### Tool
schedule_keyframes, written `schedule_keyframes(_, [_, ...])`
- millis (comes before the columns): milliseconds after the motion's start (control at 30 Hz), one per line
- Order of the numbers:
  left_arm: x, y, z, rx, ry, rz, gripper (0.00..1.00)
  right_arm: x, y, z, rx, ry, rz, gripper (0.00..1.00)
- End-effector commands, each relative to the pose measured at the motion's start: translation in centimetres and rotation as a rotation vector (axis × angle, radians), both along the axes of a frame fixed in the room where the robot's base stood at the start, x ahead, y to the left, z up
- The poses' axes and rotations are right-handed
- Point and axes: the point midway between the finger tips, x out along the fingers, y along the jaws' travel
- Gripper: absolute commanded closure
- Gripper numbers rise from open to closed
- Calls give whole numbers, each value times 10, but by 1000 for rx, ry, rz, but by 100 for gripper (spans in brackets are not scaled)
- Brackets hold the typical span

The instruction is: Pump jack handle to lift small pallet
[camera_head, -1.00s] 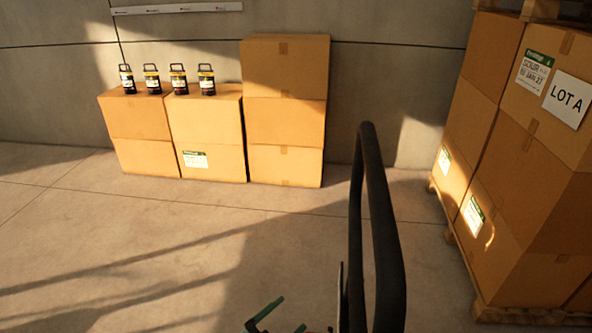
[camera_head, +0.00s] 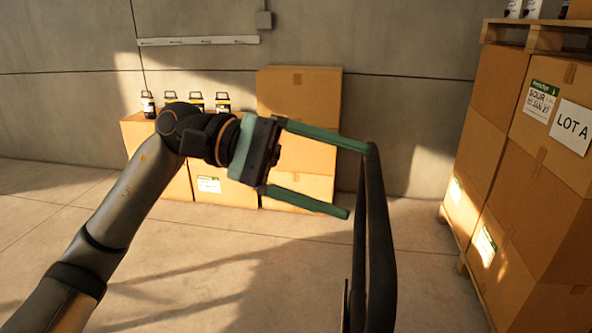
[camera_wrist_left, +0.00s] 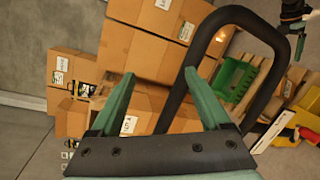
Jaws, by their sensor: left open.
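The jack handle (camera_head: 376,240) is a tall black loop in the lower middle of the head view. It also shows in the left wrist view (camera_wrist_left: 262,28). My left gripper (camera_head: 357,180) is open and empty, with its green fingertips close to the top of the loop. In the left wrist view one bar of the loop passes behind the open fingers (camera_wrist_left: 159,73), nearer the right one. I cannot tell whether they touch. What looks like my right gripper (camera_wrist_left: 298,40) is small at that view's top right, its state unclear.
Stacked cartons on a pallet (camera_head: 535,150) stand at the right. More cartons (camera_head: 298,100) with several dark lanterns (camera_head: 222,103) line the back wall. A green crate (camera_wrist_left: 234,78) and wooden pallet parts (camera_wrist_left: 292,85) show in the wrist view. The floor at left is clear.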

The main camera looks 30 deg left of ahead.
Motion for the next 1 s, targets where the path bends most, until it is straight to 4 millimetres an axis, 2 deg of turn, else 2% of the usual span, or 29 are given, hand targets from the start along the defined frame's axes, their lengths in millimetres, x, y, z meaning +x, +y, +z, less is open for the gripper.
schedule_keyframes(33, [-1, 11, 2, 107, -112, 9, 20, 0, 0, -1, 0, 0, 0, 0])
schedule_keyframes(100, [-1, 26, 1, 232, -227, 12, 20, 0, 0, -1, 0, 0, 0, 0])
schedule_keyframes(200, [-1, 42, 1, 354, -329, 16, 20, 0, 0, -1, 0, 0, 0, 0])
schedule_keyframes(367, [0, 50, 0, 421, -380, 15, 20, 0, 0, -1, 0, 0, 0, 0])
schedule_keyframes(567, [4, 33, -10, 420, -379, 10, 20, 0, 0, 0, 0, 0, 0, 0])
schedule_keyframes(900, [15, -11, -33, 417, -378, 9, 20, 0, 0, 5, 0, 0, 0, 0])
schedule_keyframes(1000, [19, -23, -43, 414, -379, 10, 20, 0, 0, -2, 0, -1, 0, 0])
